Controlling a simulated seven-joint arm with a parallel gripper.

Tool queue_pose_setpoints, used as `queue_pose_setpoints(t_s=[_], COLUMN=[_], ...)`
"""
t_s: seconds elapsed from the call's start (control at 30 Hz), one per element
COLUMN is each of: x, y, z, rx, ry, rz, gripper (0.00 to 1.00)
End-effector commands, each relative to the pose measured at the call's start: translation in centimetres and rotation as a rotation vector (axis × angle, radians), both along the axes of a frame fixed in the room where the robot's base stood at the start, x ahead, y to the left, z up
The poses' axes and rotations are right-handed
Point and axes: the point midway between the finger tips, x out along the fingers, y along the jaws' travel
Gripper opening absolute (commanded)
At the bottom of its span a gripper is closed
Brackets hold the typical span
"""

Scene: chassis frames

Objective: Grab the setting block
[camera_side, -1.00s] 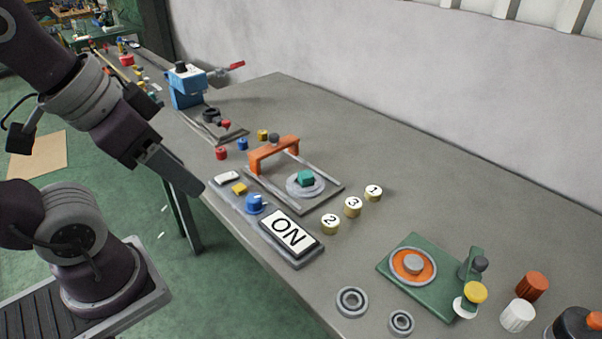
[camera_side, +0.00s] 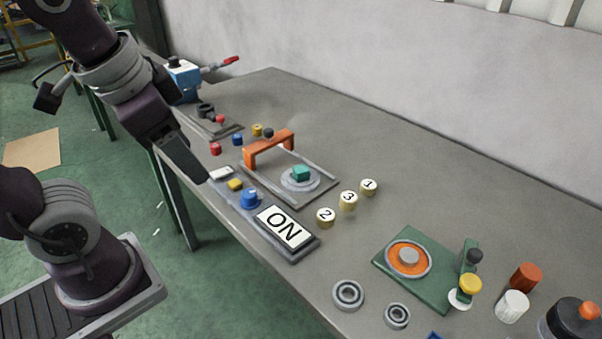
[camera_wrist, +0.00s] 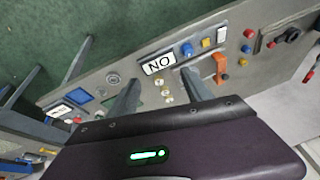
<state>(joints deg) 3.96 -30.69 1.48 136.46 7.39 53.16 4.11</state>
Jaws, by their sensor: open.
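Nothing in view is labelled as the setting block. A small teal block (camera_side: 301,173) sits on a round grey disc (camera_side: 300,184) between the rails of a frame with an orange bridge (camera_side: 268,146). My gripper (camera_side: 197,172) is in the air at the left of the side view, near the bench edge and apart from the teal block. In the wrist view its two fingers (camera_wrist: 162,90) are spread, with nothing seen held between them. I cannot make out the teal block in the wrist view; a finger may cover it.
Numbered brass cylinders (camera_side: 348,200) stand right of the frame. A green fixture (camera_side: 424,292), bearing rings (camera_side: 348,294) and a blue machine (camera_side: 181,78) share the bench. The back right is clear.

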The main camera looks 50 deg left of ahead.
Motion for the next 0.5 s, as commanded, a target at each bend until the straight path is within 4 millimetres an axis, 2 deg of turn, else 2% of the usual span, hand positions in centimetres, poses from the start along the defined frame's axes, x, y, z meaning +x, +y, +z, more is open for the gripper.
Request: queue_pose_setpoints(t_s=[0.13,0.27,0.4,0.5], x=[6.6,13.2,20.1,24.0], y=[2.3,3.6,4.0,3.4], z=[-2.2,-6.3,-12.3,-16.8], rx=[0.266,0.544,0.877,1.104], ry=[0.223,0.428,0.644,0.778], rz=[-0.268,-0.541,-0.854,-1.055], gripper=[0.58,0.58,0.58,0.58])
